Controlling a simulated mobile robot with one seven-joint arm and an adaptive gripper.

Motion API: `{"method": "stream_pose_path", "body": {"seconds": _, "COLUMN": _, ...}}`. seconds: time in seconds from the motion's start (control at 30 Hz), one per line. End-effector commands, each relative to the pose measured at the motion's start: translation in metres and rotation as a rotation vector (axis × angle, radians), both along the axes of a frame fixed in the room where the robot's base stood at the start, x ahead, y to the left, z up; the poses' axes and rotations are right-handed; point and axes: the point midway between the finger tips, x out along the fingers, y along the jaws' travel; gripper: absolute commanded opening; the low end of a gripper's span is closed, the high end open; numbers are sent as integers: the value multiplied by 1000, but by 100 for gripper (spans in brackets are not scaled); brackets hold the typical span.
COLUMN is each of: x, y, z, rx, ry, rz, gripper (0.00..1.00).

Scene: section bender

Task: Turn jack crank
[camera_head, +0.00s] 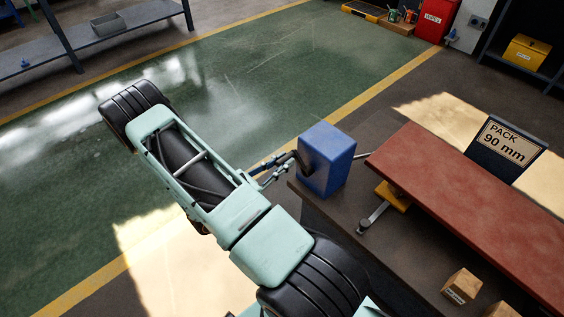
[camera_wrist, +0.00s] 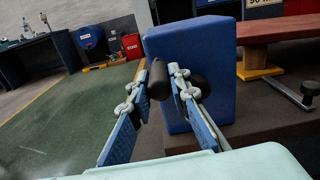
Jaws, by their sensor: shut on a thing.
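A blue box (camera_head: 328,160) stands at the near left corner of the dark bench, with a dark crank on its left face. In the wrist view, the black cylindrical crank handle (camera_wrist: 187,83) sticks out from the blue box (camera_wrist: 205,55). My gripper (camera_head: 284,163) reaches in from the left. In the wrist view my gripper (camera_wrist: 165,82) has one finger on each side of the handle and is shut on it. The fingers hide part of the crank. A thin rod runs from the blue box toward the red beam.
The long red beam (camera_head: 455,205) lies along the bench (camera_head: 345,215). A yellow block (camera_head: 393,196) with a metal lever (camera_head: 372,218) sits by its near edge. A "PACK 90 mm" sign (camera_head: 505,148) stands behind. Wooden blocks (camera_head: 461,286) lie in front. The green floor at left is clear.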

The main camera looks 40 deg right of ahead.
Motion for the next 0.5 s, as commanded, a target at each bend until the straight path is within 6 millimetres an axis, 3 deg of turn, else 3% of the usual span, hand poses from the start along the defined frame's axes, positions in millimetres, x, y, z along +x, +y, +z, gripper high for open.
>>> {"method": "stream_pose_path", "body": {"seconds": 0.27, "x": 0, "y": 1, "z": -1, "rx": -1, "ry": 11, "rz": 1, "gripper": 0}}
{"method": "stream_pose_path", "body": {"seconds": 0.5, "x": 6, "y": 1, "z": -8, "rx": -12, "ry": 138, "rz": 2, "gripper": 0}}
